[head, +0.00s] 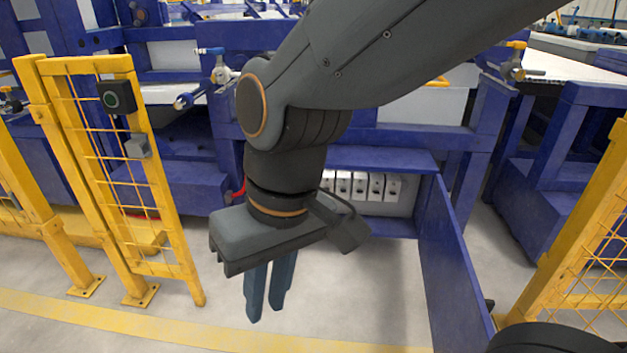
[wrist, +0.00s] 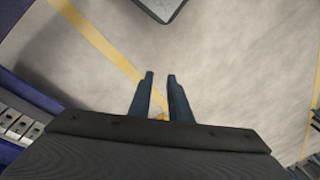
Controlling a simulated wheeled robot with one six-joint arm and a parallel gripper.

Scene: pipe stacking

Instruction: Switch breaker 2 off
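A row of white breakers (head: 359,186) sits in a low blue cabinet (head: 382,160) behind my arm in the head view. The left part of the row is hidden by my arm. Labels and switch positions are too small to read, so I cannot tell which is breaker 2. The row also shows at the left edge of the wrist view (wrist: 20,126). My gripper (head: 268,303) hangs over the floor in front of the cabinet, fingers pointing down. In the wrist view its fingers (wrist: 160,77) are apart with nothing between them.
A blue door panel (head: 452,262) stands open at the cabinet's right. Yellow fencing with a black button box (head: 117,97) is on the left, and another yellow fence (head: 585,235) is on the right. The floor between is clear.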

